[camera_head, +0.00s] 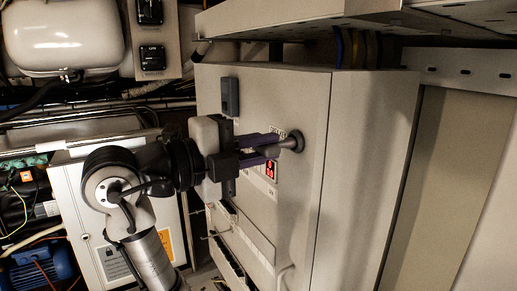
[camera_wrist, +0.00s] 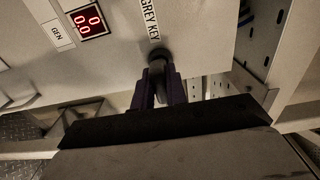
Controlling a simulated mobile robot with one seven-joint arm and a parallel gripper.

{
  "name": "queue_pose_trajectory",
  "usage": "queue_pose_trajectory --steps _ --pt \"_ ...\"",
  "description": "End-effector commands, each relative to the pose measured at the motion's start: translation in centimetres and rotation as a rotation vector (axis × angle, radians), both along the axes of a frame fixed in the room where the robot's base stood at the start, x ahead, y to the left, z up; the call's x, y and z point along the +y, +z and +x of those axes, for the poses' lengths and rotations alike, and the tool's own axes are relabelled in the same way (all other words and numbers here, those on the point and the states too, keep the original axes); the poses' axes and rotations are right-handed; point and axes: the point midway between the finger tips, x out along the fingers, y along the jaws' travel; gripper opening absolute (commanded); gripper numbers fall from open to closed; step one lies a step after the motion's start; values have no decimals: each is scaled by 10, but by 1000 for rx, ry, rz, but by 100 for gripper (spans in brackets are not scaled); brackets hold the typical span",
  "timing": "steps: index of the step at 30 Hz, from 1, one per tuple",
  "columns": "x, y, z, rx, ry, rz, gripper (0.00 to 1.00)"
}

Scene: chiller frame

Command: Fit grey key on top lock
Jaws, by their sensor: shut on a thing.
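The grey key (camera_head: 284,146) is between the purple fingers of my gripper (camera_head: 268,148), at the upper part of the pale cabinet's front. My gripper is shut on it. The key's far end meets a dark round piece (camera_head: 296,140) at the cabinet face, which I take to be the top lock. In the wrist view, the key (camera_wrist: 159,70) stands between the fingertips (camera_wrist: 163,88), with its dark round end by the panel, just below a "GREY KEY" label (camera_wrist: 149,18). I cannot tell how deep the key sits in the lock.
A red digital display (camera_head: 271,170) is on the cabinet (camera_head: 372,150) just below the key. A dark handle (camera_head: 230,97) sits on the front, upper left. A metal shelf (camera_head: 290,15) overhangs the cabinet. A white box (camera_head: 100,225) stands behind my arm at lower left.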

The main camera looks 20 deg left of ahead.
Motion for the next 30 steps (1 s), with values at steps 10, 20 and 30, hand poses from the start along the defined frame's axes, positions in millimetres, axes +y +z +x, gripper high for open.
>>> queue_pose_trajectory --steps 10,20,30 --pt "-2 0 2 0 -1 0 39" --pt "2 -1 -2 0 1 0 39" --pt "42 -3 -54 -3 3 0 39"
